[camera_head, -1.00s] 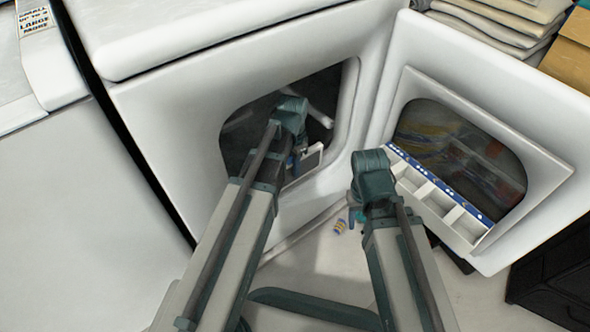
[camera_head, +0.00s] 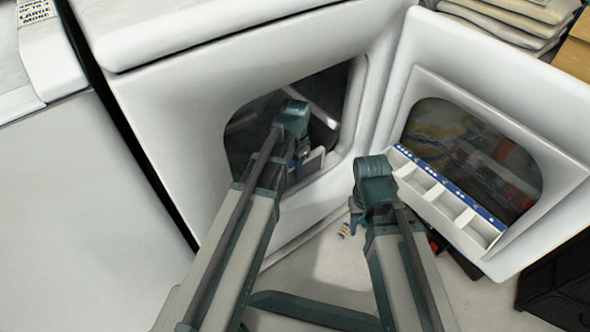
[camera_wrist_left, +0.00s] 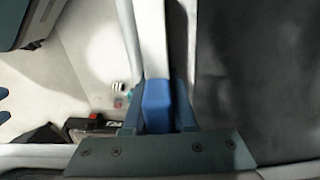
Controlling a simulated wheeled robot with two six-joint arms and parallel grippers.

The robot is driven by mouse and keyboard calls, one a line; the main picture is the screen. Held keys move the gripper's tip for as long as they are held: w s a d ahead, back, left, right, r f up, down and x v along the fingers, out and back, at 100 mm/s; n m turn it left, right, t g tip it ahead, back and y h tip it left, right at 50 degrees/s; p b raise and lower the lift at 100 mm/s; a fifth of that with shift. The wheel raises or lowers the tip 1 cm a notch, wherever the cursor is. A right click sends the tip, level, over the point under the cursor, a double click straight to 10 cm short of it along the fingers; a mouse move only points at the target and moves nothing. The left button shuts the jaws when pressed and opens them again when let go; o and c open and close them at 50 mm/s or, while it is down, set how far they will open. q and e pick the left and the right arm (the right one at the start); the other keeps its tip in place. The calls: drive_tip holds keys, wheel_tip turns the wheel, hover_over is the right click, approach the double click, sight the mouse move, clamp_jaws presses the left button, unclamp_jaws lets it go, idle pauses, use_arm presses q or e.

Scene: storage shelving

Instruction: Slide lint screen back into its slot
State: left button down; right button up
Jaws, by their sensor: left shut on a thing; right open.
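The lint screen (camera_head: 312,163) is a thin pale panel at the lower part of the dryer's door opening (camera_head: 347,130). My left gripper (camera_head: 297,168) reaches into this opening and is shut on the lint screen. In the left wrist view, a blue block (camera_wrist_left: 158,103) sits between the fingers, with a pale bar (camera_wrist_left: 152,40) running up from it. The slot itself cannot be made out, and the screen's lower edge is hard to see. My right gripper (camera_head: 357,218) is open and empty, outside the opening, in front of the open door.
The dryer door (camera_head: 412,55) stands open to the right, with a white compartment tray (camera_head: 432,193) in front of its window. Folded cloths (camera_head: 510,20) and a cardboard box (camera_head: 575,45) are at upper right. A black cabinet (camera_head: 558,280) stands at lower right. Small items lie on the floor.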

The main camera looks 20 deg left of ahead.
use_arm(q)
drive_tip(key=shift+f+b, duration=0.45)
drive_tip(key=shift+f+b, duration=0.7)
drive_tip(key=c, duration=0.6)
unclamp_jaws()
drive_tip(key=shift+c, duration=0.2)
drive_tip(key=shift+r, duration=0.15)
wheel_tip(320, 180, up, 7)
drive_tip(key=p, duration=0.7)
drive_tip(key=shift+r+p, duration=0.2)
drive_tip(key=shift+p, duration=0.2)
